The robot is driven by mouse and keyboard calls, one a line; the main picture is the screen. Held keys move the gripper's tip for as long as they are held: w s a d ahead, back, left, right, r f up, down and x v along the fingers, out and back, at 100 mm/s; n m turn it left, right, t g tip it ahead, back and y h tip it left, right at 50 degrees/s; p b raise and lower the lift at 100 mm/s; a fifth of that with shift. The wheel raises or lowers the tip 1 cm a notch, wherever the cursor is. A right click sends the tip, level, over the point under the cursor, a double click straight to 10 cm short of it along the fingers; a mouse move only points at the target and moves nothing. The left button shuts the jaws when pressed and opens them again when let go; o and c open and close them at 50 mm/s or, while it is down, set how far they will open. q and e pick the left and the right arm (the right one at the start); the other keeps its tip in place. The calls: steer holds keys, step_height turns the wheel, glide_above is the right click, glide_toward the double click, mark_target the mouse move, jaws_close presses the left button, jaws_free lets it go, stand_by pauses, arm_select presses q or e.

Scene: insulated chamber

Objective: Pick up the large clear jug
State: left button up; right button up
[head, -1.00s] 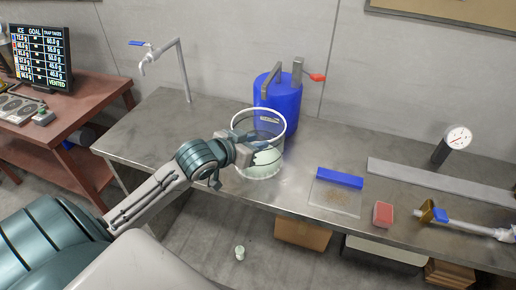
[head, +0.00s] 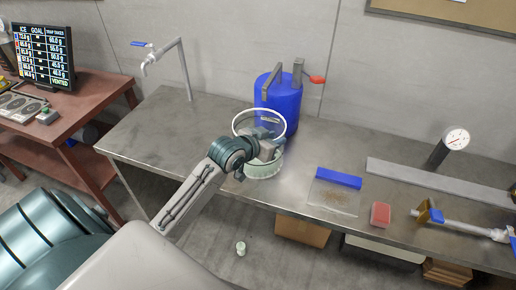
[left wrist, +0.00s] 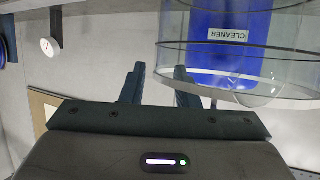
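The large clear jug (head: 264,170) stands on the metal bench, in front of the blue cleaner container (head: 280,97). Its round rim faces up. My left gripper (head: 272,147) is at the jug's near side and hides part of its wall. In the left wrist view the two fingers (left wrist: 160,78) are apart, and the jug (left wrist: 262,68) fills the upper right, its edge lying between and behind the fingers. I cannot tell whether the fingers touch the wall. My right gripper is not in view.
A tap (head: 165,58) stands on the bench (head: 150,125) at left. A blue bar (head: 339,178), a red block (head: 380,214), a gauge (head: 456,138) and a valve pipe (head: 465,226) lie to the right. The bench left of the jug is clear.

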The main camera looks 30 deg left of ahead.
arm_select(q)
jaws_close()
steer(key=shift+s+f, duration=0.1)
steer(key=shift+f, duration=0.05)
stand_by(1.2)
